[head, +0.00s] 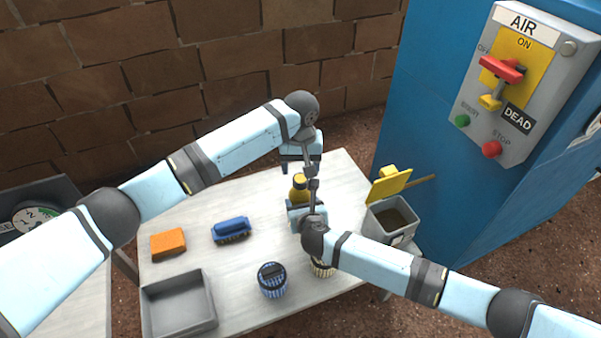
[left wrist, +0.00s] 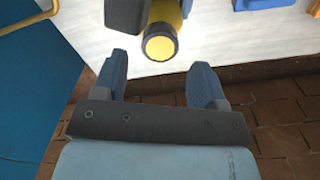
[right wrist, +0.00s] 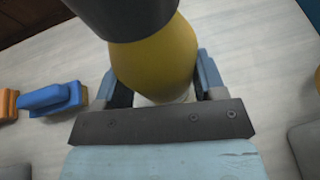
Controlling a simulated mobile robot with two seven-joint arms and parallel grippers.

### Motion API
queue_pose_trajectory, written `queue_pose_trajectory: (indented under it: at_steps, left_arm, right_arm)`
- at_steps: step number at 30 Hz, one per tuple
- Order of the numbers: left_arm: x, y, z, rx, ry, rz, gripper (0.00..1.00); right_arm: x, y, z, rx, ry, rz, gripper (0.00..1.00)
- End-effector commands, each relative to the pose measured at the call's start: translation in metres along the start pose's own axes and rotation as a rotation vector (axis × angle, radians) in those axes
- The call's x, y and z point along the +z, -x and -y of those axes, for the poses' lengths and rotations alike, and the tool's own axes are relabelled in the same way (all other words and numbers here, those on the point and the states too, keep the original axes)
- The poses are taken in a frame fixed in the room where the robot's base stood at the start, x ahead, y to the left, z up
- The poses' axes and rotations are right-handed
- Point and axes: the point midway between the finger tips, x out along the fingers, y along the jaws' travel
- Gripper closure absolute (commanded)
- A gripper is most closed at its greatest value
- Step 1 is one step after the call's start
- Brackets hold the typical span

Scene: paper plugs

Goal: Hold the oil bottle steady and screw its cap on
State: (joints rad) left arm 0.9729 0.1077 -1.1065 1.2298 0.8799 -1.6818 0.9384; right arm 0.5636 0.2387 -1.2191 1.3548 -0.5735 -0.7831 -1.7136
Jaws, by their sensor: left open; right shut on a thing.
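The yellow oil bottle (head: 299,193) stands on the table. My right gripper (head: 301,212) is shut on its body; the right wrist view shows a finger on each side of the yellow bottle (right wrist: 158,62). A dark cap (right wrist: 125,15) sits at the bottle's top end; I cannot tell how tightly it is seated. The left wrist view shows this end as a dark ring with a yellowish middle (left wrist: 159,46). My left gripper (head: 300,167) is open and empty above the bottle, fingers pointing down. In the left wrist view its fingertips (left wrist: 160,66) are apart, not touching the cap.
An orange block (head: 168,243), a blue brush (head: 231,230) and a grey tray (head: 180,305) are on the left of the table. A blue striped container (head: 272,281) is at the front.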

Motion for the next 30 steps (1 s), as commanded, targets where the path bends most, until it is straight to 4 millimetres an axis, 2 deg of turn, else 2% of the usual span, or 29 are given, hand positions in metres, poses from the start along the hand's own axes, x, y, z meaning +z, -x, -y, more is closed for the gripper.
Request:
queue_pose_trajectory:
  at_steps: [6,10,20,23,30]
  left_arm:
    - [0.000,0.001,0.000,-0.001,0.001,0.001,0.35]
    - [0.000,0.001,0.000,-0.001,0.001,0.001,0.05]
    - [0.000,0.003,0.000,0.000,0.000,0.000,0.05]
    - [0.000,0.014,0.000,0.000,0.000,-0.001,0.05]
    - [0.000,0.063,0.000,0.001,0.000,-0.002,0.05]
  right_arm:
    - [0.000,0.000,0.000,0.000,0.000,0.000,1.00]
    - [0.000,0.000,0.000,0.000,0.000,0.000,1.00]
    - [0.000,0.000,0.000,0.000,0.000,0.000,1.00]
    - [0.000,0.000,0.000,0.000,0.000,0.000,1.00]
    - [0.000,0.000,0.000,0.000,0.000,0.000,1.00]
